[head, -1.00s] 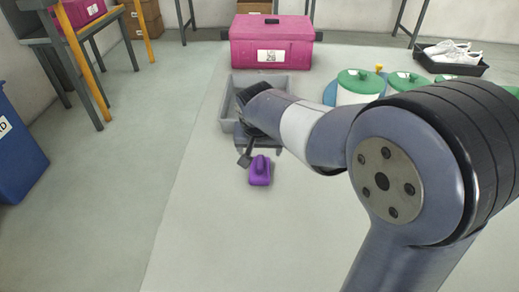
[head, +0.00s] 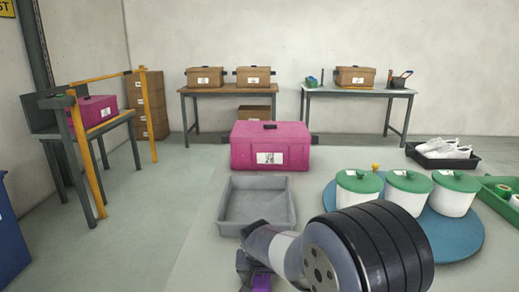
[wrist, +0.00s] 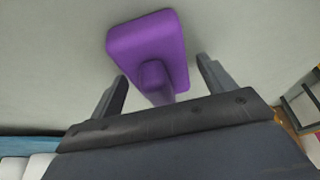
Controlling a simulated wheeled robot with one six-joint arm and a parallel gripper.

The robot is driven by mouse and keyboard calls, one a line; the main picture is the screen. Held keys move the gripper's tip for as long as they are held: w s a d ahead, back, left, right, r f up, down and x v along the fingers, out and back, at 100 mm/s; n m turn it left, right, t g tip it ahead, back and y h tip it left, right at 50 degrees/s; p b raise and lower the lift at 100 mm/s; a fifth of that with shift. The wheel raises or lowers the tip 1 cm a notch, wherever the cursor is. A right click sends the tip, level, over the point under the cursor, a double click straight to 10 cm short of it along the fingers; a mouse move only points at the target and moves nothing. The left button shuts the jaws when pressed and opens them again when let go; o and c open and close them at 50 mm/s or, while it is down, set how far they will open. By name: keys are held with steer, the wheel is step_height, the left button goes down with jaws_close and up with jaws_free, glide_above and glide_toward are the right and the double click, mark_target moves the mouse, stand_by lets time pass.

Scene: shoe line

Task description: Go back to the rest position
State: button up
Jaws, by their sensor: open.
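The purple object (wrist: 135,38), a block with a rounded knob, lies on the pale surface in the wrist view. In the head view only a small part of it (head: 261,283) shows at the bottom edge, beside my arm. My gripper (wrist: 162,68) is open, with one dark finger on each side of the knob in the wrist view. I cannot tell whether the fingers touch it. My gripper is mostly hidden behind my arm in the head view.
An empty grey tray (head: 228,224) lies just beyond my arm, with a magenta case (head: 269,155) behind it. White pots with green lids (head: 408,182) stand on a blue round mat (head: 465,240) to the right. A black tray (head: 425,160) holds white shoes.

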steer(key=shift+r+p, duration=1.1)
steer(key=shift+r, duration=1.1)
